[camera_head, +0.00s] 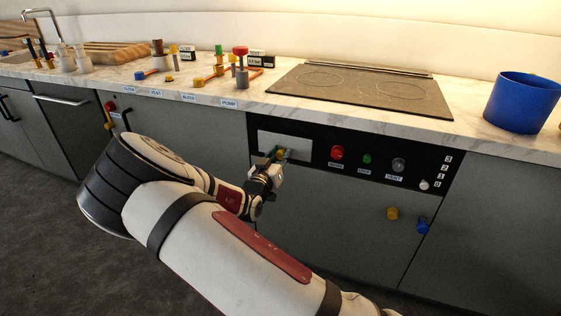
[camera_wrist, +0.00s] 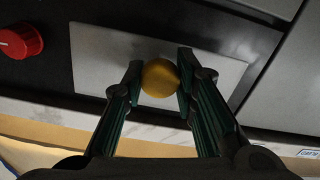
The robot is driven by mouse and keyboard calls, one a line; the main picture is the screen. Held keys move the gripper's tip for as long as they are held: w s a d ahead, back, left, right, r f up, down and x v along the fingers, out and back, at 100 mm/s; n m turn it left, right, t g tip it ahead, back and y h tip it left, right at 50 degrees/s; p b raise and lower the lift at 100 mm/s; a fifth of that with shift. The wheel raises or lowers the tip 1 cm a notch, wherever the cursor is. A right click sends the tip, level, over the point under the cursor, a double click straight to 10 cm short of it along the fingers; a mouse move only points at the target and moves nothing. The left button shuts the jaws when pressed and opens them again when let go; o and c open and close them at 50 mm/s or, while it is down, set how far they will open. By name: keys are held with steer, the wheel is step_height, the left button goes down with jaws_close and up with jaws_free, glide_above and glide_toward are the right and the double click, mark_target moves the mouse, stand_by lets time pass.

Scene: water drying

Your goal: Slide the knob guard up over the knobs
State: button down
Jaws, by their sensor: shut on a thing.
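The knob guard seems to be the pale flat plate (camera_head: 299,146) at the left of the black control panel. It also shows in the wrist view (camera_wrist: 215,62). A round yellow knob (camera_wrist: 160,78) stands out from the plate. My gripper (camera_head: 278,156) is at the plate, and in the wrist view its fingers (camera_wrist: 159,84) are shut on the yellow knob from both sides. To the right of the plate, a red knob (camera_head: 337,153), a green knob (camera_head: 367,159) and a grey knob (camera_head: 398,165) are uncovered. Whether knobs sit behind the plate is hidden.
A white button (camera_head: 424,185) is at the panel's right end. Yellow (camera_head: 392,213) and blue (camera_head: 423,226) knobs are on the cabinet front below. The cooktop (camera_head: 362,90) and a blue pot (camera_head: 522,102) are on the counter above. My arm hides part of the cabinets.

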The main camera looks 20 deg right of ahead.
steer(key=shift+w+r, duration=0.1)
steer(key=shift+r, duration=0.2)
steer(key=c, duration=1.2)
jaws_free()
steer(key=shift+c, duration=0.2)
steer(key=shift+f, duration=0.1)
steer(key=shift+s+a, duration=0.35)
steer(key=shift+s, duration=0.15)
steer(key=v, duration=1.1)
steer(key=shift+d, duration=0.1)
